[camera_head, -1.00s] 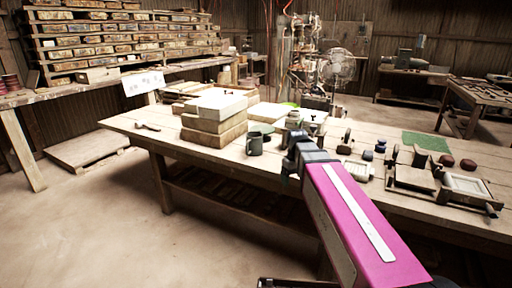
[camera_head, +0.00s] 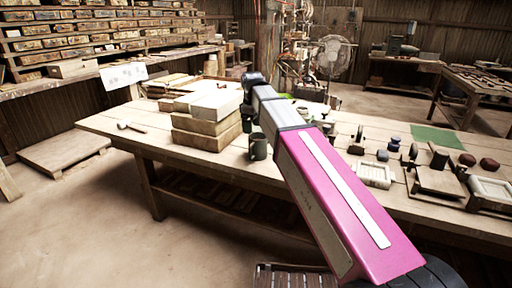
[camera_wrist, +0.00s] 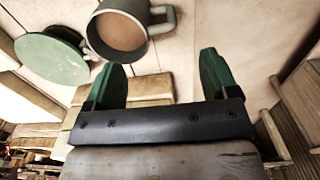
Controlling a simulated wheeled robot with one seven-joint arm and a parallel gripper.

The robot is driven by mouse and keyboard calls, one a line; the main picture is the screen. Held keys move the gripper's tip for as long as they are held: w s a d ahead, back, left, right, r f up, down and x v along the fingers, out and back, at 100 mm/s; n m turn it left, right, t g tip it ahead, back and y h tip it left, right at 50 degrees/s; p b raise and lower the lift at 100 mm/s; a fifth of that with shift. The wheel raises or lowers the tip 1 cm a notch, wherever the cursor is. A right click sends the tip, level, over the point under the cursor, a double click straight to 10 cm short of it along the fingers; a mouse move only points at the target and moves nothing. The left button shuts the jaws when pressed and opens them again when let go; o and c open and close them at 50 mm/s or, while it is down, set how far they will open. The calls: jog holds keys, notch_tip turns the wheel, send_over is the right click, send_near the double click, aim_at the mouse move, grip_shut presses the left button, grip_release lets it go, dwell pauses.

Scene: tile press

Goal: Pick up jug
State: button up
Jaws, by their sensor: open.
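The jug (camera_head: 258,147) is a dark grey-green cup with a side handle, upright near the front edge of the wooden table, right of the stacked blocks. In the wrist view the jug (camera_wrist: 122,32) shows from above, with brownish contents or a brownish inside and its handle toward the right. My gripper (camera_wrist: 160,60) is open and empty, with its two green fingers spread. The jug lies just beyond the fingertips, nearer the left finger, and is not between them. In the head view my arm hides part of the area behind the jug.
A green round dish or lid (camera_wrist: 50,55) lies left of the jug in the wrist view. Stacked pale blocks (camera_head: 205,130) stand close to the jug's left. Small tools and a tile press (camera_head: 440,180) occupy the table's right. The front left tabletop (camera_head: 125,140) is mostly clear.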

aim_at(252, 143)
notch_tip(252, 143, down, 11)
jog(key=shift+r, duration=0.2)
dwell(0.5)
grip_shut()
